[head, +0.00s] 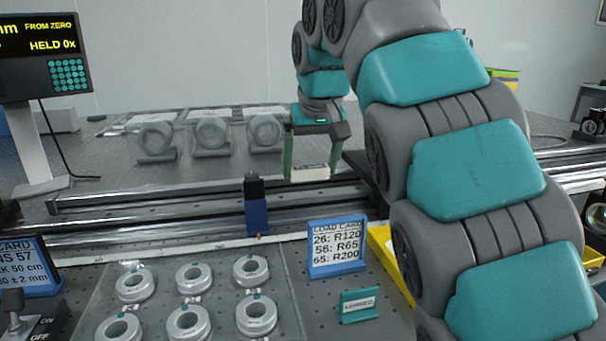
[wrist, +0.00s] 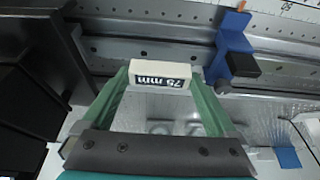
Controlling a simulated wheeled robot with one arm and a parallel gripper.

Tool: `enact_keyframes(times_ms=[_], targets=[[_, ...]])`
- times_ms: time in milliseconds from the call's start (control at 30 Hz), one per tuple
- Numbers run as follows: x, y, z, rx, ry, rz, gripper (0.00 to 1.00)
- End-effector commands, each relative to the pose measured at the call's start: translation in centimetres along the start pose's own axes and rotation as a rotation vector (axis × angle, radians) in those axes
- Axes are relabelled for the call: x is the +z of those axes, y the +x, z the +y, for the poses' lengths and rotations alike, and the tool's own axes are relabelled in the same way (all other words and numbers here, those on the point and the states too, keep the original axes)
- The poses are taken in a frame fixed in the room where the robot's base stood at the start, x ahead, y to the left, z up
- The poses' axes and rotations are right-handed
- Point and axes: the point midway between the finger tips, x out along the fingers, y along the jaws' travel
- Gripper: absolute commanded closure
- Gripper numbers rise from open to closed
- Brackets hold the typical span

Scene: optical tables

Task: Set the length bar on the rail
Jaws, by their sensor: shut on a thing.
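My gripper (head: 309,167) is shut on a white length bar (head: 310,173) and holds it over the back side of the rail (head: 150,202). In the wrist view the bar (wrist: 160,75) sits between the green fingertips (wrist: 163,82), and its label reads 75 mm. The metal rail (wrist: 150,50) runs across behind the bar in that view. A blue stop with a dark block (head: 256,205) stands on the rail to the left of my gripper; it also shows in the wrist view (wrist: 233,50). I cannot tell whether the bar touches the rail.
Several ring-shaped mounts (head: 194,278) stand on a clear tray in front. A blue load card (head: 337,247) and a green sign (head: 358,305) stand right of them. Covered lens mounts (head: 212,133) stand behind the rail. A dark carriage (head: 368,172) is right of my gripper.

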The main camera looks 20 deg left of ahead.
Motion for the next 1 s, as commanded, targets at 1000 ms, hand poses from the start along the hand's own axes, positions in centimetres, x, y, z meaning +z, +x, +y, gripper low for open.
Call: enact_keyframes(times_ms=[1000], targets=[[0.2,4.0,-1.1,0.0,0.001,0.0,0.82]])
